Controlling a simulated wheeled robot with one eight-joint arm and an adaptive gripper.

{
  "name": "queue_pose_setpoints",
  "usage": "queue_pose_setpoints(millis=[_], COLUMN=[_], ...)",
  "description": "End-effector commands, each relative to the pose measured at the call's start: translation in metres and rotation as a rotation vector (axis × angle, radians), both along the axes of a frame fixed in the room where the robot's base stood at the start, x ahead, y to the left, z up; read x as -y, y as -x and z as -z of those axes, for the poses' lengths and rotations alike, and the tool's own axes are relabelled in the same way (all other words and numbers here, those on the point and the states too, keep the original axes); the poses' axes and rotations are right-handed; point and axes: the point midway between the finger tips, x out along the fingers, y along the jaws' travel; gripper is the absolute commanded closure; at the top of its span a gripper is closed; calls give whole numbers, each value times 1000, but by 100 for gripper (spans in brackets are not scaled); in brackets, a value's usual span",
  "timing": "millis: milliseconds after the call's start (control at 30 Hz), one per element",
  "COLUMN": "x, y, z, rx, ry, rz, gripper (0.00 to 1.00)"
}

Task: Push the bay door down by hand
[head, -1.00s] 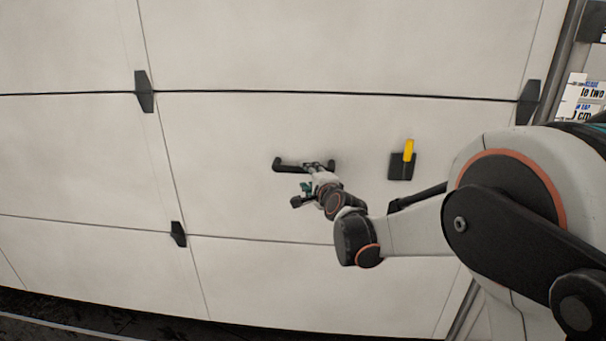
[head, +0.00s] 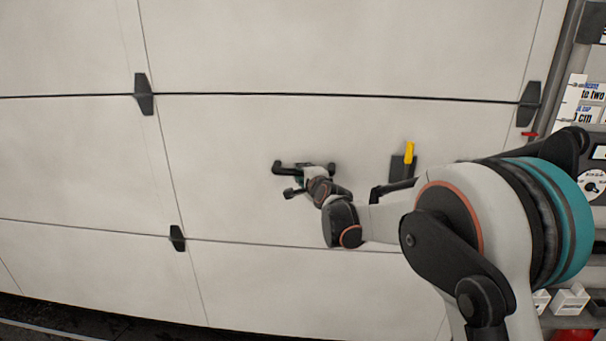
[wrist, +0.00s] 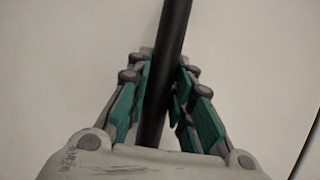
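The bay door (head: 240,130) is a large pale panelled door that fills most of the head view, with dark seams and black hinges. A black bar handle (head: 281,167) sits on its middle panel. My gripper (head: 305,174) is at this handle, small and partly hidden by my own wrist in the head view. In the wrist view the black handle bar (wrist: 172,40) runs between the teal-padded fingers of my gripper (wrist: 164,85). The fingers lie close against the bar on both sides and appear shut on it.
A black latch plate with a yellow lever (head: 409,152) is right of the handle. A dark vertical rail (head: 560,70) edges the door. Posters (head: 590,100) and shelves with small items (head: 570,299) stand at the right. Dark floor (head: 60,318) shows at the lower left.

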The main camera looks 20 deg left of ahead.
Motion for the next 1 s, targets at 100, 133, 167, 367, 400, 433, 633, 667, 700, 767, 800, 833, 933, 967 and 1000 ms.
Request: queue_pose_setpoints(millis=[100, 133, 167, 367, 400, 433, 633, 667, 700, 767, 800, 833, 933, 967, 1000], x=[0, 0, 0, 0, 0, 0, 1, 1, 1, 1, 1, 1, 1, 1, 1], y=[0, 0, 0, 1, 1, 1, 1, 1, 0, 0, 0, 0, 0, 0, 0], z=[0, 0, 1, 33, 30, 33, 73, 80, 90, 105, 115, 122, 139, 142, 146], rx=[-1, -1, -1, -4, -4, -4, -4, -4, -4, -3, -3, -3, -3, -3, -2], ry=[1, 1, 1, 3, 3, 4, 6, 6, 6, 5, 6, 6, 6, 6, 6], rz=[0, 0, 0, -2, -3, -3, -3, -3, -3, -3, -2, -2, -2, -2, -2], gripper=[100, 100, 100, 100, 100, 100, 100, 100, 100, 100, 100, 100, 100, 100, 100])
